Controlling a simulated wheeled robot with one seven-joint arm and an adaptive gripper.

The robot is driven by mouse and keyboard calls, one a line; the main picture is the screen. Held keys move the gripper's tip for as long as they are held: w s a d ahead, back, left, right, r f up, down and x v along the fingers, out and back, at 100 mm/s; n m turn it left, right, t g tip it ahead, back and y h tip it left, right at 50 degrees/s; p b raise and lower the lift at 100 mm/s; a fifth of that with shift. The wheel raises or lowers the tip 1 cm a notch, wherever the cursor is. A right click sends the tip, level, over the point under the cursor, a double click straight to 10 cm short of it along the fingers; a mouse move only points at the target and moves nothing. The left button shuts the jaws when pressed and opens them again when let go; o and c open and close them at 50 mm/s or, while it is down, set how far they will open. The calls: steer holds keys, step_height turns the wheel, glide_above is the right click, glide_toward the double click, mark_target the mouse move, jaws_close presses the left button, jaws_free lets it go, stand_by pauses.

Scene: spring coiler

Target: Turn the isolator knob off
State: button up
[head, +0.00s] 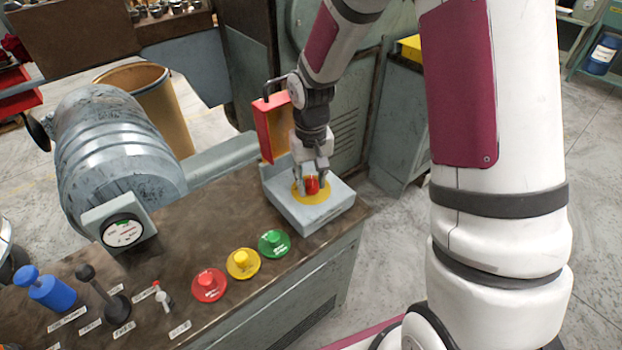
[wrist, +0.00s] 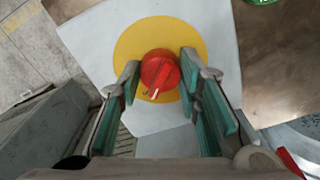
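The isolator knob is red (head: 312,186) and sits on a yellow disc (head: 299,195) on top of a grey box (head: 327,214) at the right end of the bench. In the wrist view the knob (wrist: 159,70) shows a white pointer line toward the lower left of the picture. My gripper (head: 313,183) is over the box, pointing down. A red cover (head: 271,129) stands raised behind the box. Any off marking is too small to read.
Red (head: 209,285), yellow (head: 243,264) and green (head: 274,243) buttons line the bench in front of the box. Levers with blue (head: 48,290) and black (head: 103,290) handles and a gauge (head: 122,231) are at left. A large grey motor housing (head: 112,150) stands behind.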

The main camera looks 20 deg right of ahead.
steer(key=shift+n, duration=0.3)
steer(key=n+p, duration=0.1)
steer(key=n, duration=0.2)
steer(key=shift+n, duration=0.3)
steer(key=n+p, duration=0.2)
steer(key=n, duration=0.2)
steer(key=shift+n, duration=0.3)
steer(key=n+p, duration=0.1)
steer(key=n, duration=0.3)
steer(key=shift+n, duration=0.3)
steer(key=n+p, duration=0.1)
steer(key=n, duration=0.3)
steer(key=shift+n+p, duration=0.3)
steer(key=shift+p, duration=0.05)
steer(key=o, duration=1.2)
